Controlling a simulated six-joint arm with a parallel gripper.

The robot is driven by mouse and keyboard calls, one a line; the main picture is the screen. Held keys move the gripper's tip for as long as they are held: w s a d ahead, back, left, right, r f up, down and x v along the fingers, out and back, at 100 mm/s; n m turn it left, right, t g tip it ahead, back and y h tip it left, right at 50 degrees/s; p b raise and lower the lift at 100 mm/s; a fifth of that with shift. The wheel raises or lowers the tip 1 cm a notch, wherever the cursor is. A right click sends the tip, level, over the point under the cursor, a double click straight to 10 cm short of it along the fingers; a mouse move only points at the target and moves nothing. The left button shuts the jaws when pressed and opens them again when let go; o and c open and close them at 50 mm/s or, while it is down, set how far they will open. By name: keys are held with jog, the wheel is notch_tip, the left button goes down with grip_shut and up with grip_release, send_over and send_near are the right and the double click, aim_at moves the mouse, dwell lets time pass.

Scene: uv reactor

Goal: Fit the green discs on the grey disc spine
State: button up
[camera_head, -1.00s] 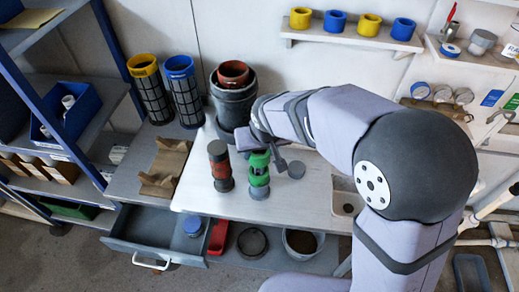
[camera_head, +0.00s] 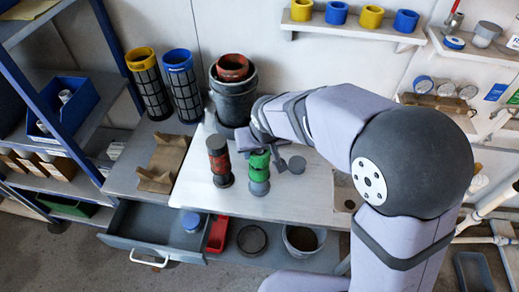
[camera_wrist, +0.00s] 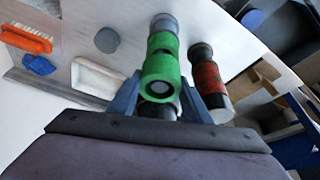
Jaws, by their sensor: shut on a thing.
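The grey disc spine (camera_head: 260,187) stands upright on the white bench, and its end also shows in the wrist view (camera_wrist: 165,22). Green disc material (camera_wrist: 163,62) sits around the spine's line above its grey end; it also shows in the head view (camera_head: 259,162). I cannot tell how many green discs there are. My gripper (camera_wrist: 160,88) is shut on the nearest green disc, one finger on each side, at the top of the stack. A dark round opening shows in that disc's face. My gripper hides the stack's top in the head view.
A red-and-black column (camera_head: 218,163) stands close left of the spine. A dark bucket (camera_head: 232,100) stands behind. A small grey disc (camera_head: 297,165) lies to the right. A drawer (camera_head: 150,232) is open at the front left. An orange brush (camera_wrist: 25,38) and pale tray (camera_wrist: 95,78) lie beside.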

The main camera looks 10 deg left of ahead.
jog(key=shift+f+b, duration=1.15)
jog(key=shift+f, duration=0.45)
jog(key=o, duration=1.1)
jog(key=shift+r, duration=0.1)
jog(key=shift+b+v, duration=0.5)
jog(key=shift+v, duration=3.1)
